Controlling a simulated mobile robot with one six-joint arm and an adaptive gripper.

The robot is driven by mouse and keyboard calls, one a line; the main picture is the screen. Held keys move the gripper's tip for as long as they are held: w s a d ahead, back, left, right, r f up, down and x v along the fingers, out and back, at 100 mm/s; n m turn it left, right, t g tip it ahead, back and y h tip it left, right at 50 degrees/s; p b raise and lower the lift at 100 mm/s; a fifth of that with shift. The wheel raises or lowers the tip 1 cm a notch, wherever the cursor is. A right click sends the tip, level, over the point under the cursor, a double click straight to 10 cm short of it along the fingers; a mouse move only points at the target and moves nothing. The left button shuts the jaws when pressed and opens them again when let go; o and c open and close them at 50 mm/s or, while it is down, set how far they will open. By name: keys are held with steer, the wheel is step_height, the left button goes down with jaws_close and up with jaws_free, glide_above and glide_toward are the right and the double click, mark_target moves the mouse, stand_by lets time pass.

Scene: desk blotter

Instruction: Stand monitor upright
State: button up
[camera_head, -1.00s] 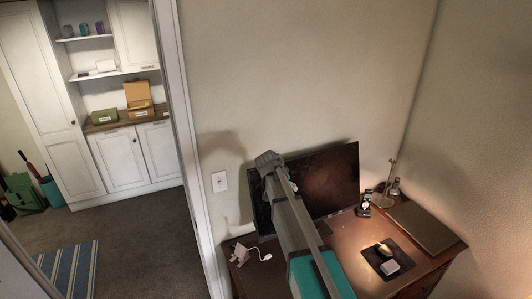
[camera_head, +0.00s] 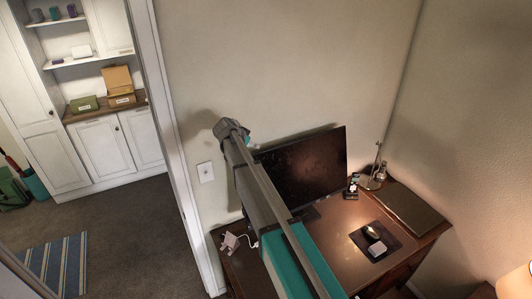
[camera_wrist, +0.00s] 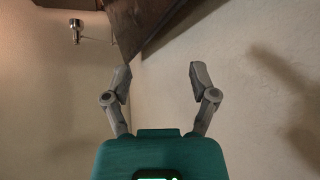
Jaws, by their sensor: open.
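The monitor (camera_head: 318,168) is a wide dark screen at the back of the wooden desk (camera_head: 335,222), close to the wall. Its screen faces out over the desk, and a dark foot shows beneath it. I cannot tell whether it leans slightly. My arm hides its left part. My gripper (camera_head: 235,132) is above and left of the monitor's upper left corner. In the wrist view my gripper (camera_wrist: 159,76) has its two grey fingers spread wide with nothing between them.
Wall is close behind; a doorway opens left.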

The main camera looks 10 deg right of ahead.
mark_target(265, 151)
steer(key=b+x, duration=0.7)
steer(key=x, duration=0.3)
steer(key=shift+w+f+b, duration=0.1)
steer(key=shift+f+b, duration=0.2)
steer(key=shift+f, duration=0.05)
steer(key=shift+b+x, duration=0.9)
steer(key=shift+x, duration=0.55)
steer(key=shift+d+r, duration=0.15)
